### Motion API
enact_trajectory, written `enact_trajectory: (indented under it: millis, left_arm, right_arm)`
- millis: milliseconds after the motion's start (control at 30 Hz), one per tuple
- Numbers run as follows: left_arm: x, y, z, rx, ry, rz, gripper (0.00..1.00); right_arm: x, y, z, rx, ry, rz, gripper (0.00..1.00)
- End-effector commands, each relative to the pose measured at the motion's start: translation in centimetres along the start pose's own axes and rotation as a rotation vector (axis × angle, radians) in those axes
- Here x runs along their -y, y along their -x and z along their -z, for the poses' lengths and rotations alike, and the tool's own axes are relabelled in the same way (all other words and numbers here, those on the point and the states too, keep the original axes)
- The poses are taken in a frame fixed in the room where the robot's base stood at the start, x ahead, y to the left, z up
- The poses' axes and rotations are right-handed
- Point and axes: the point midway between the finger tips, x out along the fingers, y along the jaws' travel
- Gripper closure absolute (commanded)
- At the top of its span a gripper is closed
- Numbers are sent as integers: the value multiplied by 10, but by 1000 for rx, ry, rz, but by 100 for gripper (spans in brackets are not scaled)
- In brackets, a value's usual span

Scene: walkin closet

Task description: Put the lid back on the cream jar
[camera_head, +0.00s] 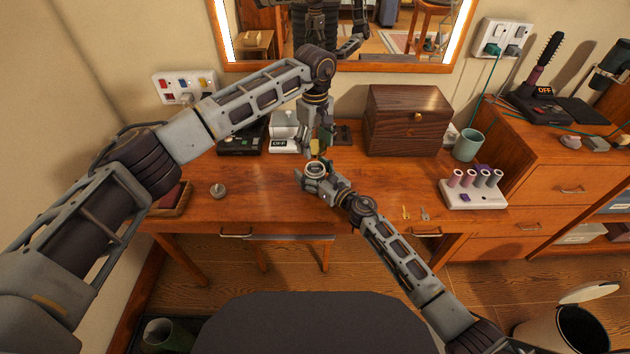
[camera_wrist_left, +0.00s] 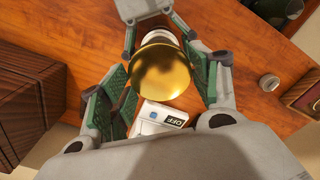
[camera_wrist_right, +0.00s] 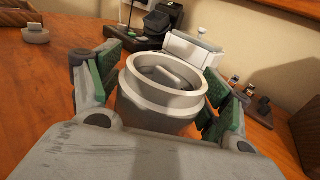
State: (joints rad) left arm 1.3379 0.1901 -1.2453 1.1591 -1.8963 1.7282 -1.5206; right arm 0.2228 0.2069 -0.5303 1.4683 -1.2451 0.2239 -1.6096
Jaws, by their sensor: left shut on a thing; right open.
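The gold lid (camera_wrist_left: 163,72) is held between the green pads of my left gripper (camera_wrist_left: 160,84), which points down over the table in the head view (camera_head: 316,140). The lid shows there as a small gold piece (camera_head: 316,147), just above and behind the cream jar (camera_head: 315,170). The white, round jar stands upright with its open mouth facing up. In the right wrist view the jar (camera_wrist_right: 160,112) sits between the spread fingers of my right gripper (camera_wrist_right: 165,90), which is open around it. The lid is out of the right wrist view.
A wooden box (camera_head: 408,120) stands right of my left gripper. A white device marked OFF (camera_head: 284,132) is behind and left of the jar. A small round knob-like piece (camera_head: 217,191) lies at left. A roller stand (camera_head: 473,195) and green cup (camera_head: 468,145) are at right.

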Motion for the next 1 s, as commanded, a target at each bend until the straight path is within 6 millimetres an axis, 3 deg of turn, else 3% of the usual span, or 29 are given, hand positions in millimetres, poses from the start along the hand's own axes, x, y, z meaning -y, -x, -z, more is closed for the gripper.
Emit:
enact_trajectory:
  millis: [467,933,1000]
  left_arm:
    - [0,0,0,0,0,0,54]
    - [0,0,0,0,0,0,54]
    - [0,0,0,0,0,0,54]
  right_arm:
    - [0,-6,0,0,0,-1,23]
    - [0,-6,0,0,-1,0,84]
    - [0,-6,0,0,-1,0,84]
